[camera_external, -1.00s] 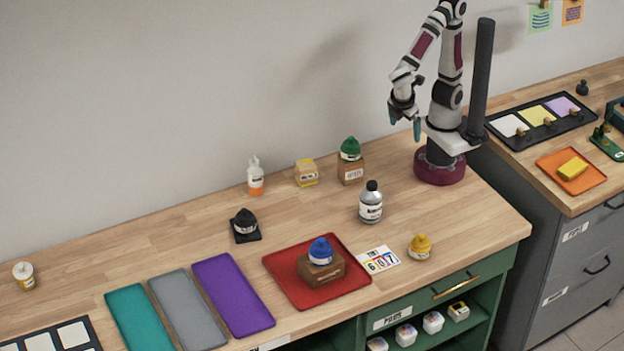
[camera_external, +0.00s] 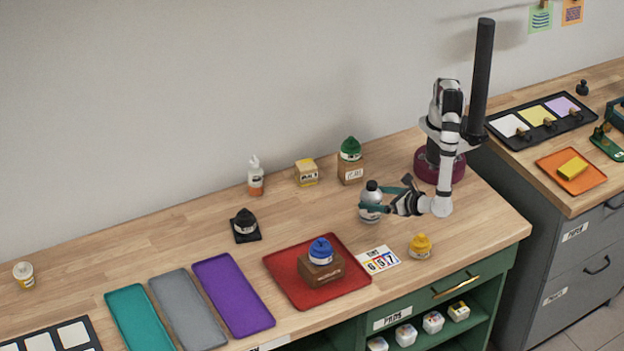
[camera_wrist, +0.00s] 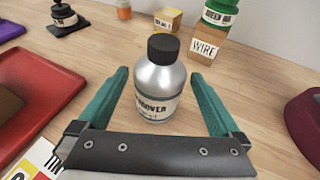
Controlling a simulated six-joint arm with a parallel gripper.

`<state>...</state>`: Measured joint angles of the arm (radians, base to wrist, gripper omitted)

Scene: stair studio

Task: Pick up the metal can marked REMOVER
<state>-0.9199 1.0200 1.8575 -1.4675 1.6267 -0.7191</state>
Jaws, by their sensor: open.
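The metal can marked REMOVER (camera_wrist: 158,88) is silver with a black cap and a pale label. It stands upright on the wooden bench. In the external view the can (camera_external: 371,197) is partly hidden by my gripper (camera_external: 384,195), which has come in low from the right. In the wrist view my gripper (camera_wrist: 160,92) is open, with one teal finger on each side of the can. Bare wood shows between the can and the fingers. The lower end of the can is close to the gripper's dark palm edge.
A red tray (camera_external: 345,292) with a blue-capped pot (camera_external: 321,251) on a brown block lies to the left. A number card (camera_external: 378,260) and a yellow pot (camera_external: 420,246) are in front. Behind stand a green-capped bottle (camera_external: 350,149) on a block and a yellow-topped box (camera_external: 306,173).

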